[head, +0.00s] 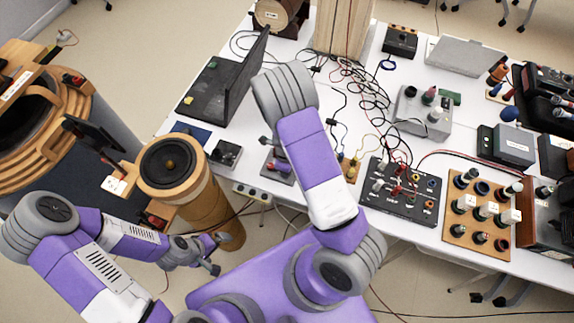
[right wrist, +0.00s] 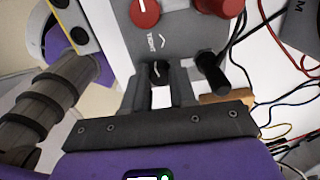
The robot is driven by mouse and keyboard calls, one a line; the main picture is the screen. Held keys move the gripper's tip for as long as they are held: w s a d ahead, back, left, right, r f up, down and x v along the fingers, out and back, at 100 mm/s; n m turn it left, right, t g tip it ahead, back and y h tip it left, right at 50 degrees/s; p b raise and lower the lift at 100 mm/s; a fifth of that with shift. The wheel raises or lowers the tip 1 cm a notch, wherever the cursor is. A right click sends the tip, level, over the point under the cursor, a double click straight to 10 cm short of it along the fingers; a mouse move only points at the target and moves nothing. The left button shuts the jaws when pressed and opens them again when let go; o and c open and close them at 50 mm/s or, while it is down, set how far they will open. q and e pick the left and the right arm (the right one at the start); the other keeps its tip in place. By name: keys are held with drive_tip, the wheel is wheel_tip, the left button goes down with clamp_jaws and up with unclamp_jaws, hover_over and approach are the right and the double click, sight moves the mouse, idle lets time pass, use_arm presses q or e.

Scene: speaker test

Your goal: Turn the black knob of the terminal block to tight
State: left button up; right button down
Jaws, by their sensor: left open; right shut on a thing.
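In the right wrist view the grey panel of the terminal block (right wrist: 178,45) carries a printed "TIGHT" and an arrow mark. The black knob (right wrist: 157,69) sits between the fingers of my right gripper (right wrist: 159,86), which is shut on it; the fingers hide its sides. A red knob (right wrist: 145,13) is farther up the panel. In the head view the block (head: 279,169) is small at the table's near edge, partly hidden by my right arm. My left gripper (head: 216,254) is open and empty, low beside the wooden cylinder, away from the block.
Wires and a black terminal board (head: 400,200) lie right. A wooden speaker cylinder (head: 190,195) stands by my left gripper.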

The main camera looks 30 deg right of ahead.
drive_tip(key=shift+m+p, duration=0.8)
drive_tip(key=shift+m, duration=0.8)
drive_tip(key=c, duration=0.9)
unclamp_jaws()
wheel_tip(320, 180, up, 8)
drive_tip(key=p, duration=0.3)
drive_tip(key=shift+f, duration=0.2)
